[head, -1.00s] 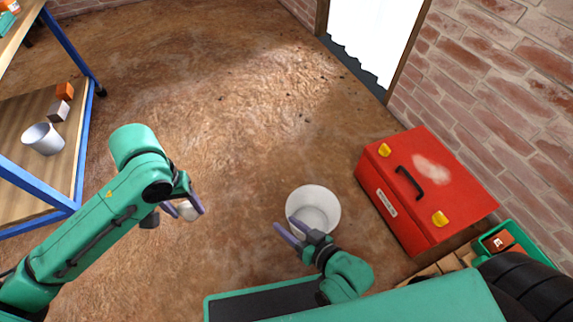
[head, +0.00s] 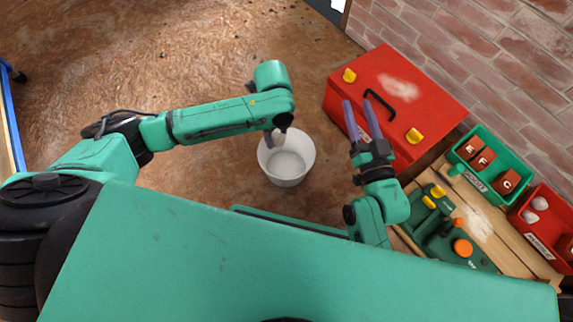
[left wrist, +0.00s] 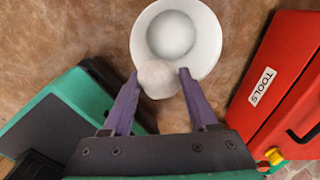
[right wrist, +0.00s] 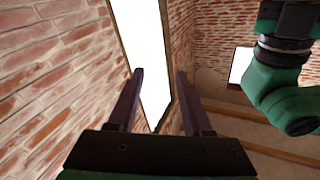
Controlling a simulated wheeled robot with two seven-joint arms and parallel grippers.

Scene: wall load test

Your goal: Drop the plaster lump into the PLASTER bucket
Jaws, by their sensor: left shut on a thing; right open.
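A white bucket (head: 287,170) stands on the brown floor in the head view, and it also shows in the left wrist view (left wrist: 205,35). I see no label on it. My left gripper (head: 273,137) is shut on the whitish plaster lump (left wrist: 158,78), which sits between its purple fingertips (left wrist: 157,74). The lump overlaps the bucket's near rim in the left wrist view; its height above the rim is hard to tell. The lump shows small in the head view (head: 279,136). My right gripper (head: 361,103) is open and empty, over the red toolbox.
A red toolbox (head: 440,91) labelled TOOLS lies right of the bucket. A wooden surface (head: 496,236) at the right holds a green bin (head: 493,146), a red bin (head: 560,262) and a green tool (head: 463,247). Open floor lies left of the bucket.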

